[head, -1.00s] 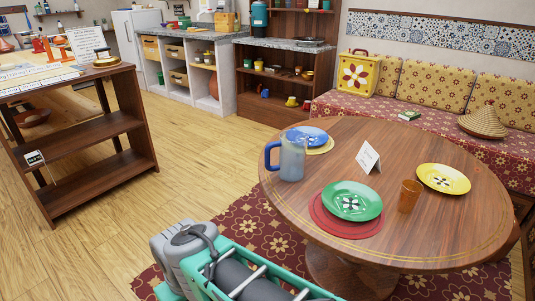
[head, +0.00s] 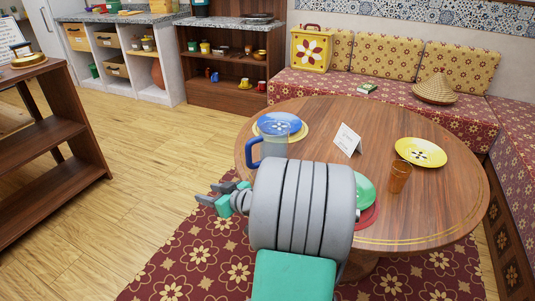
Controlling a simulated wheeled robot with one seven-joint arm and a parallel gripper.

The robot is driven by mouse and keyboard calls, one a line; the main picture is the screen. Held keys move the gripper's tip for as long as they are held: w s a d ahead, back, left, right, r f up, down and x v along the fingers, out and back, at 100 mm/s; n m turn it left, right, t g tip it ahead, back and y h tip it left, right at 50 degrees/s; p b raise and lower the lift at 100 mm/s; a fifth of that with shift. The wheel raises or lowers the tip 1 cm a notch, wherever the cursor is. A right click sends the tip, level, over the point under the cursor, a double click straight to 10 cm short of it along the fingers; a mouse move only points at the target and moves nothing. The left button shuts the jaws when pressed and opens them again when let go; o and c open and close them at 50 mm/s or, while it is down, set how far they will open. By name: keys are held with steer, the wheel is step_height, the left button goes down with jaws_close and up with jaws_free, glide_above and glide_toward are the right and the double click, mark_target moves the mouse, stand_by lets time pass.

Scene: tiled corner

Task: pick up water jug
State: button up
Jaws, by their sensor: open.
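The water jug (head: 274,147) stands upright on the round wooden table (head: 317,119), near its left edge. It is clear grey with a blue handle on its left side. My arm covers its lower right part in the head view. My gripper (head: 207,193) is left of the jug and apart from it, nearer to me, beside the table's left edge. Its dark fingers point left, away from the jug, and hold nothing.
A blue plate (head: 279,123) lies just behind the jug. A green plate (head: 365,190) is partly hidden by my arm. An amber glass (head: 399,177), a white card (head: 347,140) and a yellow plate (head: 421,152) stand or lie further right. A wooden shelf (head: 60,130) is at the left.

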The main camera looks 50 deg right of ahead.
mark_target(250, 155)
steer(key=s+d+r+m+t+h, duration=0.2)
steer(key=s+d+h, duration=0.1)
steer(key=d, duration=0.4)
steer(key=s+d+r+m+t+h, duration=0.2)
steer(key=s+d+r+h, duration=0.1)
steer(key=d, duration=0.5)
steer(key=x, duration=0.7)
steer(key=shift+w+d+f, duration=0.1)
steer(key=shift+w+f, duration=0.05)
steer(key=shift+w, duration=0.15)
jaws_close()
